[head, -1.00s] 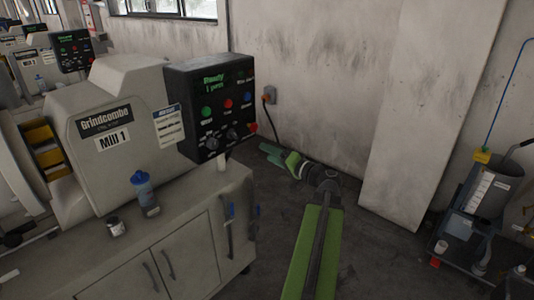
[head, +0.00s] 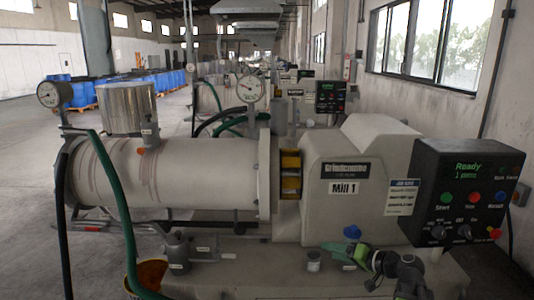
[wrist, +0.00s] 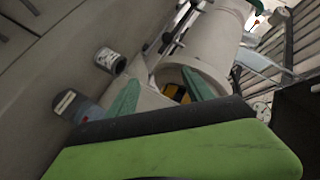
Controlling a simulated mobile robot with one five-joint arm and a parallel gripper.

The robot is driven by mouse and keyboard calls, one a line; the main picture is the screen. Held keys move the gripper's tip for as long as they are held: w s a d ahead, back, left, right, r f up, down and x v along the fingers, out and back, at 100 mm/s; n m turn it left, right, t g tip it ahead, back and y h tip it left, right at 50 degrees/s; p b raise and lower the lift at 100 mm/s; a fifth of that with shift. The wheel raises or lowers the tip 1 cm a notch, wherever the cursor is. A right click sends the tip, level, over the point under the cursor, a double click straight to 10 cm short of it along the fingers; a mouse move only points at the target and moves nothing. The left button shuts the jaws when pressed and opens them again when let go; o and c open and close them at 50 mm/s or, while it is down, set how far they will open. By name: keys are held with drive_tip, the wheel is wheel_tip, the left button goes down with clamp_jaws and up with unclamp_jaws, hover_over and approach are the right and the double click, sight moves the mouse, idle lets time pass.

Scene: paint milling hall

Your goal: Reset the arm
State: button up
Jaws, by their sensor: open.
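My gripper (head: 338,251) shows at the lower right of the head view, in front of the Mill 1 bench, pointing left. Its two teal fingers stand apart in the wrist view (wrist: 160,90), with nothing between them. Behind my gripper in the head view is a bottle with a blue cap (head: 352,232), its body mostly hidden.
Mill 1 (head: 350,170) fills the middle, with its control panel (head: 465,190) reading Ready at right. A pale mill barrel (head: 180,180) and green hose (head: 118,200) are at left. An orange-rimmed bucket (head: 150,273) stands low left. Open floor (head: 25,190) lies far left.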

drive_tip(key=s+a+f+n+g+h, duration=0.1)
drive_tip(key=s+a+f+n+g, duration=0.15)
drive_tip(key=a, duration=0.35)
drive_tip(key=s+a+f+n+g+h+p, duration=0.1)
drive_tip(key=s+a+f+g, duration=0.2)
drive_tip(key=a, duration=0.4)
drive_tip(key=s+a+f+n+g+h, duration=0.1)
drive_tip(key=s+a+f+g, duration=0.15)
drive_tip(key=a+f, duration=0.3)
drive_tip(key=s+d+f+m+g+h, duration=0.2)
drive_tip(key=d+h, duration=0.4)
drive_tip(key=d, duration=0.3)
drive_tip(key=s+f, duration=0.1)
drive_tip(key=s, duration=0.1)
drive_tip(key=shift+s+f+g, duration=0.15)
drive_tip(key=shift+s+g, duration=0.25)
